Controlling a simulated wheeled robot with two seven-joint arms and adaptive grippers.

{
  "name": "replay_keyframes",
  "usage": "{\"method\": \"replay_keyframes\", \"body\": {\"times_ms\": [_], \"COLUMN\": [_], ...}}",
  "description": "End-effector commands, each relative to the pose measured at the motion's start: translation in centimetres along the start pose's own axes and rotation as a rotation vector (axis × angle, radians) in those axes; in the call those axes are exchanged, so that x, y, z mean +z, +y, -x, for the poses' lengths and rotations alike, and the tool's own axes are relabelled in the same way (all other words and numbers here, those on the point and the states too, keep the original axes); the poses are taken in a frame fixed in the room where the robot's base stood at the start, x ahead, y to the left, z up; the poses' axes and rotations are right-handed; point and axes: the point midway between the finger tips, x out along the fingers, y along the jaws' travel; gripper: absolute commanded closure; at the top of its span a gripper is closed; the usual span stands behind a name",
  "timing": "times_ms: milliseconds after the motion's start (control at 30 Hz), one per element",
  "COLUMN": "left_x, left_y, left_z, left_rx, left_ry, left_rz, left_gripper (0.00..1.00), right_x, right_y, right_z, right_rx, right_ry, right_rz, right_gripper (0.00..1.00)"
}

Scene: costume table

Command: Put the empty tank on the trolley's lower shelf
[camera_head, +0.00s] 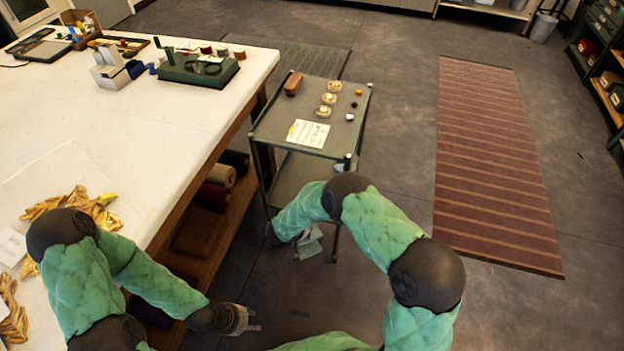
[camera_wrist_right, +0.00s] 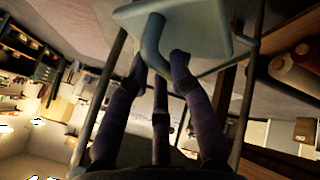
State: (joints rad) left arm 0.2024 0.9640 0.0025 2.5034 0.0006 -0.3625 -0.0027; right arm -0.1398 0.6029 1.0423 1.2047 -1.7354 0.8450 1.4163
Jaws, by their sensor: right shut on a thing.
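The trolley (camera_head: 278,128) stands beside the long table, and part of its lower shelf (camera_head: 290,178) shows under the top. My right arm reaches down in front of it. In the right wrist view, my right gripper (camera_wrist_right: 160,62) is shut on the handle of a pale blue-grey tank (camera_wrist_right: 205,28). A pale piece, seemingly the tank (camera_head: 310,245), shows low by the trolley's near legs in the head view, partly hidden by my arm. I cannot tell whether it touches the shelf. My left gripper (camera_head: 252,320) is open and empty, low beside the table.
The trolley's top carries a brown case (camera_head: 293,84), a label card (camera_head: 308,133) and several small items. The white table (camera_head: 130,140) runs along the left, with fabric rolls (camera_head: 220,176) below it. A striped rug (camera_head: 490,160) lies right, with clear floor around it.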

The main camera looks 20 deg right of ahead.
Motion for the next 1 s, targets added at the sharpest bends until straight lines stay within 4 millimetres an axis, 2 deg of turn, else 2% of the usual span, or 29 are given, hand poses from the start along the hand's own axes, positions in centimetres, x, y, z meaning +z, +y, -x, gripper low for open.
{"method": "replay_keyframes", "body": {"times_ms": [100, 333, 600, 767, 1000], "left_x": [0.0, -0.1, -0.1, -0.1, -0.1], "left_y": [-0.2, -0.5, -0.7, -0.7, -1.1], "left_z": [-0.6, -1.3, -1.8, -2.1, -2.9], "left_rx": [0.0, 0.0, 0.0, 0.0, 0.0], "left_ry": [0.0, 0.0, 0.0, 0.0, 0.0], "left_rz": [0.0, 0.0, 0.0, 0.0, 0.0], "left_gripper": [0.6, 0.6, 0.6, 0.6, 0.6], "right_x": [-2.2, -6.0, -8.7, -9.6, -12.5], "right_y": [-0.4, -0.3, 0.5, 1.0, 2.6], "right_z": [-2.2, -5.3, -7.1, -7.7, -10.0], "right_rx": [-0.023, -0.075, -0.117, -0.123, -0.123], "right_ry": [0.049, 0.144, 0.221, 0.232, 0.232], "right_rz": [0.064, 0.202, 0.316, 0.334, 0.334], "right_gripper": [1.0, 1.0, 1.0, 1.0, 1.0]}}
